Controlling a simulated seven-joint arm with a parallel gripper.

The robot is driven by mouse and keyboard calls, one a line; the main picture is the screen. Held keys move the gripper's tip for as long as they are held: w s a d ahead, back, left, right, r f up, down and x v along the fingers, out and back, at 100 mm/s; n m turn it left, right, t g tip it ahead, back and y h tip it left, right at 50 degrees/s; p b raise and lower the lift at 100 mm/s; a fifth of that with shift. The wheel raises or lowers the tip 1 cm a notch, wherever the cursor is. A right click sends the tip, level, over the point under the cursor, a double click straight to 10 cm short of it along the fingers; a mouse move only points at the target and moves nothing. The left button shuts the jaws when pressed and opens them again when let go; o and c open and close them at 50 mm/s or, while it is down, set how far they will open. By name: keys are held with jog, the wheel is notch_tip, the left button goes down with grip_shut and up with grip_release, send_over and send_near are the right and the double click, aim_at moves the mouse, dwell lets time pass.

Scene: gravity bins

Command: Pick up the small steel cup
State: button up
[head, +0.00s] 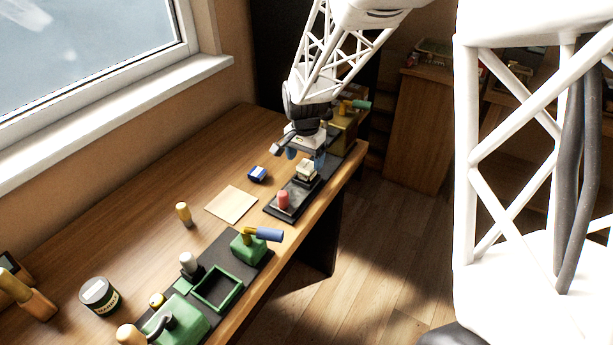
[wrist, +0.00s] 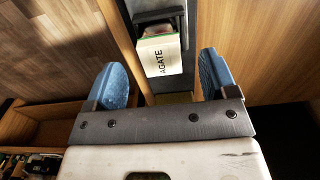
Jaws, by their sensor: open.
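I cannot pick out the small steel cup for certain. A small pale grey cylinder (head: 188,262) stands on the dark mat at the near part of the bench in the head view; I cannot tell whether it is the cup. My gripper (head: 305,157) is far from it, over the far part of the bench. In the wrist view my gripper (wrist: 162,74) is open, its two blue fingers apart and nothing visibly held. A white block marked AGATE (wrist: 160,55) shows between and beyond the fingers; in the head view a cream block (head: 307,170) sits below the gripper.
A dark tray (head: 270,209) carries a red cylinder (head: 283,199). Green fixtures (head: 248,246) and a dark labelled jar (head: 99,294) stand nearer. The bench edge drops to the floor.

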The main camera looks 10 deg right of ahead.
aim_at(306, 165)
jog(key=shift+f, duration=0.1)
jog(key=shift+w+d+f, duration=0.1)
jog(key=shift+f, duration=2.4)
jog(key=shift+c, duration=0.4)
jog(key=c, duration=1.2)
